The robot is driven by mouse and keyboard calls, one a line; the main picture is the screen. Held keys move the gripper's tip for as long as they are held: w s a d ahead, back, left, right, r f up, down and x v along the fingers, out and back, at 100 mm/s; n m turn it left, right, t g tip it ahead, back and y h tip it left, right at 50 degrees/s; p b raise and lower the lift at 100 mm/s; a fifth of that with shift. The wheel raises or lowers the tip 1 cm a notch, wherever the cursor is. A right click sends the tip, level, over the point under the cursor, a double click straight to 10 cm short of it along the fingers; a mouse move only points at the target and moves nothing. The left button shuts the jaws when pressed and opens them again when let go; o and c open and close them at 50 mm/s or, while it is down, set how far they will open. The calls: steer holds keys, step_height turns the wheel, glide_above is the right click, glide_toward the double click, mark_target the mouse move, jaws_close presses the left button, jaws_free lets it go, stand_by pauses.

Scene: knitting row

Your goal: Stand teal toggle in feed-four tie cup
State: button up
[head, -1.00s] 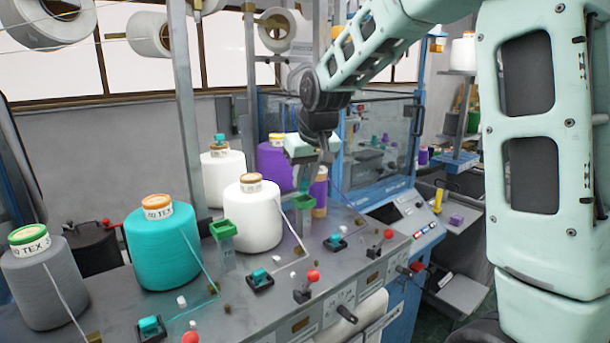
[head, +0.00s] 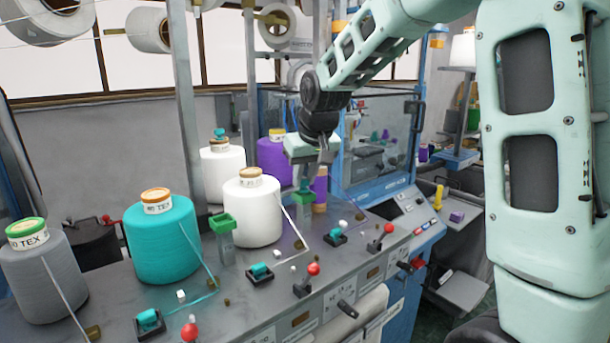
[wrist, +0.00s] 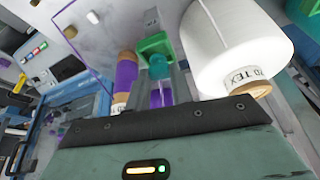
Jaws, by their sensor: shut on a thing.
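My gripper (head: 306,180) points down over the green-topped tie cup (head: 303,198), beside the front white yarn cone. It is shut on the teal toggle (head: 305,186), of which only a small part shows in the head view. In the wrist view the toggle (wrist: 158,66) sits between the fingertips (wrist: 160,78), at the green rim of the cup (wrist: 156,43). I cannot tell whether its lower end is inside the cup or just above it.
The white cone (head: 252,210) stands close to the left of my gripper, and a purple-and-orange cone (head: 320,188) close behind on the right. Another green cup (head: 223,224) stands left. Red-knobbed levers (head: 314,268) and teal switches (head: 260,270) line the front of the table.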

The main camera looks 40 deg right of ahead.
steer(key=shift+f+b, duration=0.4)
steer(key=shift+f, duration=0.25)
steer(key=o, duration=0.9)
steer(key=shift+c, duration=0.2)
steer(key=b+v, duration=0.3)
steer(key=v, duration=1.4)
steer(key=shift+r+b, duration=0.25)
steer(key=shift+b, duration=0.1)
steer(key=shift+s, duration=0.1)
